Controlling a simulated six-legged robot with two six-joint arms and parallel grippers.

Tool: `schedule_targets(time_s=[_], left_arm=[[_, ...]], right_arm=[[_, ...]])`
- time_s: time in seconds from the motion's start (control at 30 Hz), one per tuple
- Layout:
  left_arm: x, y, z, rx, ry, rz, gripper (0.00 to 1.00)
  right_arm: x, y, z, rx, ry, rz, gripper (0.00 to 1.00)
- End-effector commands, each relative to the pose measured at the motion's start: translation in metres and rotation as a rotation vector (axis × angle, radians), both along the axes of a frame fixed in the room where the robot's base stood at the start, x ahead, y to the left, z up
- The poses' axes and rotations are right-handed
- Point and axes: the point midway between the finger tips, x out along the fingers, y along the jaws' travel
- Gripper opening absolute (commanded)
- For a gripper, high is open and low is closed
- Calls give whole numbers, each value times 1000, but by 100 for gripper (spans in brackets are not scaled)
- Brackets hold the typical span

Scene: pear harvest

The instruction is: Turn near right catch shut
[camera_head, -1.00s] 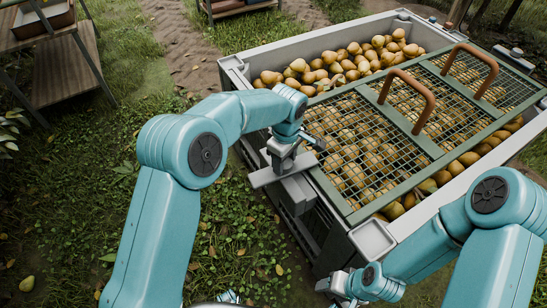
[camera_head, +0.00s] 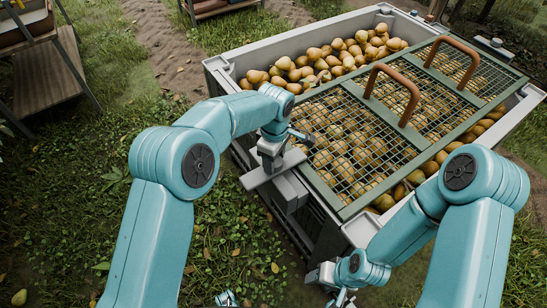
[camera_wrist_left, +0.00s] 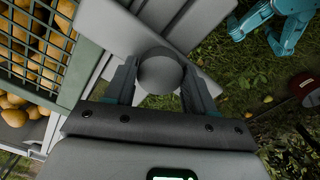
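A grey catch (camera_head: 259,178) with a flat bar sits on the near left side of the pear crate (camera_head: 357,232), by the edge of the green mesh lid (camera_head: 345,212). The bar lies across a grey block on the crate side. My left gripper (camera_head: 272,152) is at the catch. In the left wrist view, the fingers of my left gripper (camera_wrist_left: 160,84) stand on both sides of the round grey knob (camera_wrist_left: 160,72) and seem to touch it. The catch bar (camera_wrist_left: 120,30) shows beyond it, slanted. My right gripper (camera_head: 340,294) is low by the crate's near corner; its fingers are unclear.
Pears (camera_head: 335,55) fill the crate under and beside the lid, which has two brown handles (camera_head: 396,86). Another fitting (camera_head: 495,43) shows on the far rim. A wooden rack (camera_head: 45,70) stands at the far left.

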Motion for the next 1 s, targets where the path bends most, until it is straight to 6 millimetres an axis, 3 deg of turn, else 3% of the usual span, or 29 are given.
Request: schedule_targets(time_s=[0.03,0.07,0.33,0.47,1.0], left_arm=[[0,1,1,-1,-2,1,72],[0,1,1,-1,-2,1,78],[0,1,1,-1,0,2,78],[0,1,11,-2,-2,2,78],[0,1,140,-2,-2,2,78]], right_arm=[[0,0,0,0,0,0,57],[0,0,0,0,0,0,57],[0,0,0,0,0,0,57],[0,0,2,0,0,0,57],[0,0,29,0,0,0,57]])
